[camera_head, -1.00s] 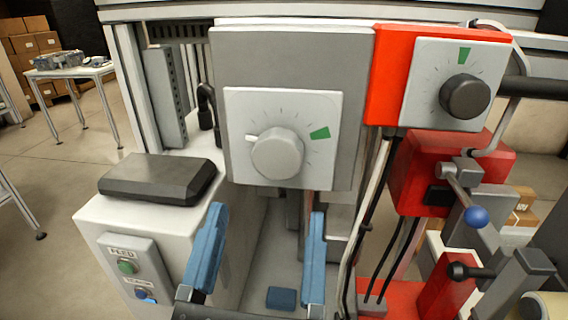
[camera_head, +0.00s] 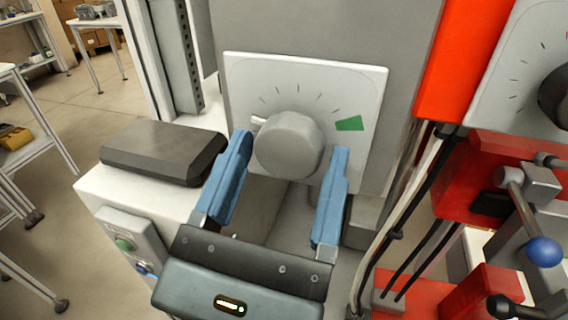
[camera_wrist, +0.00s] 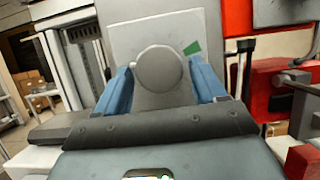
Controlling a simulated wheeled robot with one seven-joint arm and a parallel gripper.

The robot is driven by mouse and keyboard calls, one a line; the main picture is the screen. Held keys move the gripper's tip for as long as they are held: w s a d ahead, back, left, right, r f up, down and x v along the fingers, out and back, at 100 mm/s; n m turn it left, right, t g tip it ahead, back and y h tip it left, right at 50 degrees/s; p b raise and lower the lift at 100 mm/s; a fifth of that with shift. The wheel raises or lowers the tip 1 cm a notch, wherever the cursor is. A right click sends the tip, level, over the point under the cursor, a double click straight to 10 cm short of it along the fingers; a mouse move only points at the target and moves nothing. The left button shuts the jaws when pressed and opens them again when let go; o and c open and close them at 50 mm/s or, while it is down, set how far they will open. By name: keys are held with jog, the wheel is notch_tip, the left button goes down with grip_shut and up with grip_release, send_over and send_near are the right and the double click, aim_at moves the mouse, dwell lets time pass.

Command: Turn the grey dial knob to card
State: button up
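The grey dial knob (camera_head: 288,145) sits on a white square dial plate (camera_head: 305,70) with tick marks, fixed to a grey panel. Its white pointer (camera_head: 258,121) points to the left, slightly up. A green mark (camera_head: 349,124) lies on the plate to the right of the knob. My gripper (camera_head: 291,157) is open, its two blue fingers either side of the knob's lower part in the picture, with gaps on both sides. In the wrist view the knob (camera_wrist: 159,69) shows between the fingertips. I cannot tell whether the fingertips reach the knob's depth.
A red unit (camera_head: 459,65) with a second, black knob (camera_head: 556,97) stands to the right, with a blue-ended lever (camera_head: 543,251) below. A dark block (camera_head: 163,151) lies on a white cabinet at left. Black cables hang right of the panel.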

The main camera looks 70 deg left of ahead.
jog(key=c, duration=0.8)
jog(key=shift+c, duration=0.2)
